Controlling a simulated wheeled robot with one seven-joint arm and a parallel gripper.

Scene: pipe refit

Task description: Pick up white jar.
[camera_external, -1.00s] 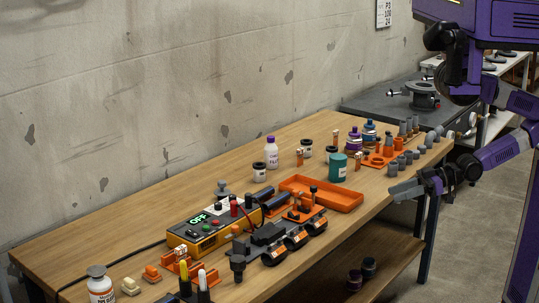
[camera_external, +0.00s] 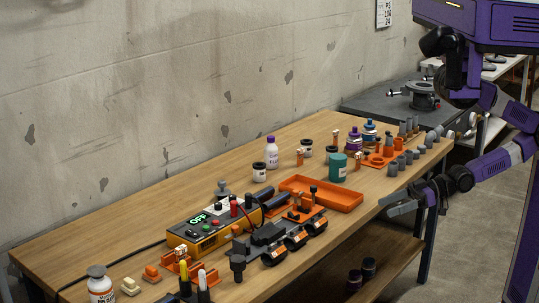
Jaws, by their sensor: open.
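Several white containers stand on the wooden workbench (camera_external: 130,222), and I cannot tell for sure which is the white jar. A small white jar with a dark lid (camera_external: 259,173) stands upright near the bench middle. A white jar with a grey lid and a label (camera_external: 100,287) is at the near left corner, partly cut off by the picture's edge. A white bottle with a purple cap (camera_external: 271,156) stands behind the small jar. My gripper (camera_external: 388,206) is open and empty at the bench's right front edge, far from all of these.
A yellow power unit (camera_external: 205,238) sits nearer the front. The bench's back left is mostly clear.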

